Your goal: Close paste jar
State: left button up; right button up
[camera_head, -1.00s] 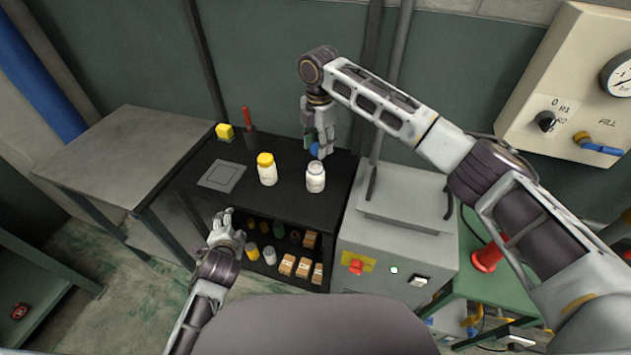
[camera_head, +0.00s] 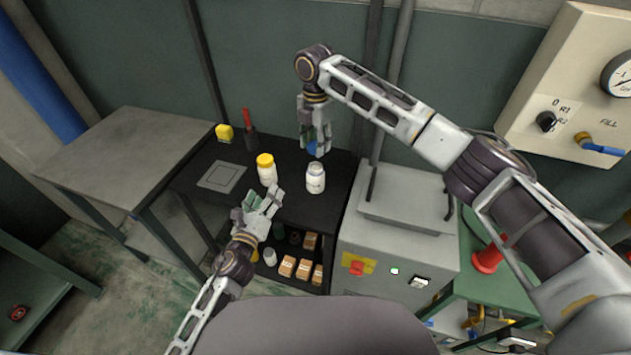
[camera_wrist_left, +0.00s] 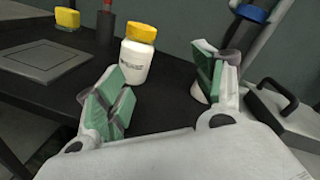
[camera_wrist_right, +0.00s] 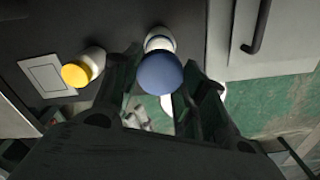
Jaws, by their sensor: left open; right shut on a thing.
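A white jar (camera_head: 315,180) stands on the black bench; the left wrist view shows only a sliver of it (camera_wrist_left: 200,94) behind a finger. My right gripper (camera_head: 314,147) is shut on a blue lid (camera_wrist_right: 160,74), which is above the jar and apart from it in the head view. The lid also shows in the left wrist view (camera_wrist_left: 250,13). A white jar with a yellow lid (camera_head: 267,170) stands to the left. My left gripper (camera_head: 262,203) is open and empty at the bench's front edge, its fingers in front of the two jars.
A grey square plate (camera_head: 221,177) lies left on the bench (camera_head: 205,160). A yellow block (camera_head: 224,132) and a red-handled tool in a dark holder (camera_head: 249,135) stand behind. A grey machine (camera_head: 400,215) borders the bench on the right. Small boxes (camera_head: 303,268) sit on the shelf below.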

pick_arm(q)
jog(key=d+m+h, duration=0.2)
jog(key=m, duration=0.1)
jog(key=s+d+f+m+g+h, duration=0.1)
jog(key=d+m, duration=0.2)
jog(key=m, duration=0.1)
jog(key=d+f+m+h, duration=0.1)
jog(key=d+m+h, duration=0.1)
jog(key=m, duration=0.1)
jog(key=shift+s+d+f+m+g+h, duration=0.2)
jog(key=shift+d+m+g+h, duration=0.1)
jog(key=shift+g, duration=0.1)
jog(key=shift+w, duration=0.1)
jog(key=shift+x, duration=5.9)
jog(key=c, duration=1.3)
jog(key=shift+c, duration=0.2)
pick_arm(e)
send_over(314, 168)
jog(key=shift+s+f, duration=0.1)
jog(key=shift+f, duration=2.35)
